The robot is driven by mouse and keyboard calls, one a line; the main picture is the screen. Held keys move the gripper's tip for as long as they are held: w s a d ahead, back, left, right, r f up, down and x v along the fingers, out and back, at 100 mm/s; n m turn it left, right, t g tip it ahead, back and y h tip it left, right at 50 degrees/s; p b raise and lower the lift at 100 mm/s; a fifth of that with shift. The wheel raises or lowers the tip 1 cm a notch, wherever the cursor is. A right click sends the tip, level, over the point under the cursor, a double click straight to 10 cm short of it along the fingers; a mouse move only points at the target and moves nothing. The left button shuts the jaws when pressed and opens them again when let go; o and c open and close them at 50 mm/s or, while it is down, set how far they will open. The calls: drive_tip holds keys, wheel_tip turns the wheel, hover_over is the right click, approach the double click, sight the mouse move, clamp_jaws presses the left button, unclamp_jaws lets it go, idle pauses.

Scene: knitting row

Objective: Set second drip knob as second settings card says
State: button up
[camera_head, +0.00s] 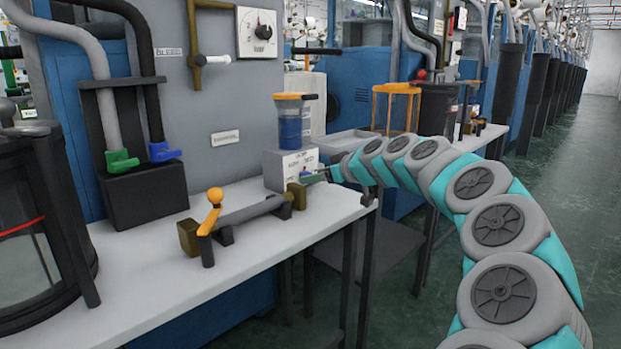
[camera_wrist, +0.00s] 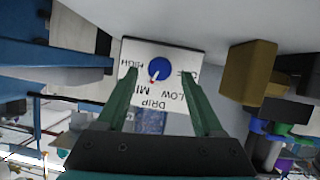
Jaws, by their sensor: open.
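The blue drip knob (camera_wrist: 159,69) sits on a white plate (camera_wrist: 190,54) lettered DRIP, LOW, MID and HIGH, upside down in the wrist view. Its red and white pointer aims down and slightly left, towards the MID lettering. My gripper (camera_wrist: 159,74) is open, with one green finger on each side of the knob; I cannot tell whether they touch it. In the head view my gripper (camera_head: 312,177) is at the front of a grey box (camera_head: 274,168) under a blue jar with an orange top (camera_head: 290,122). I cannot make out a settings card.
The box stands on a white bench (camera_head: 150,275). A grey bar with an orange-handled lever (camera_head: 213,205) lies just left of my gripper. A wall panel with a black dial (camera_head: 263,31) is above. An orange frame (camera_head: 397,90) stands behind my arm. The aisle floor at right is clear.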

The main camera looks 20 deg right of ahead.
drive_tip(key=shift+x, duration=1.35)
clamp_jaws()
